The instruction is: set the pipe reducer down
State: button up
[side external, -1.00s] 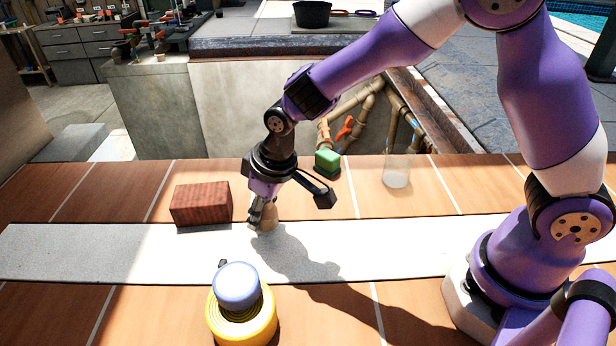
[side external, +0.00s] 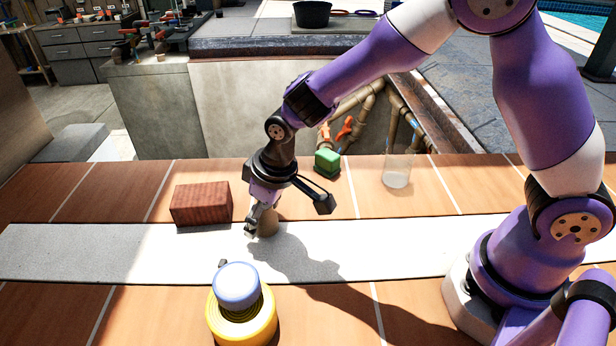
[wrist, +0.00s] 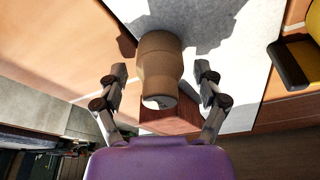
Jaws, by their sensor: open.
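The pipe reducer (wrist: 160,62) is a tan, stepped piece between my fingers in the wrist view. There are gaps between it and both fingertips. In the side external view the reducer (side external: 268,224) stands on the pale grey strip (side external: 120,253), partly hidden behind a finger. My gripper (side external: 258,222) is low over the strip, open around the reducer; it also shows in the wrist view (wrist: 161,75).
A red brick (side external: 201,203) lies left of my gripper. A green block (side external: 327,162) and a clear cup (side external: 397,171) stand behind. The strip's right part is clear.

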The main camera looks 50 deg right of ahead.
jog(key=v, duration=1.1)
jog(key=s+d+r+m+t+h, duration=0.1)
jog(key=s+d+r, duration=0.4)
jog(key=s+d, duration=0.7)
jog(key=m+t, duration=0.1)
jog(key=m, duration=0.1)
jog(key=shift+s+r+m+t, duration=0.3)
jog(key=shift+s+r+m, duration=0.05)
jog(key=shift+s+m, duration=0.05)
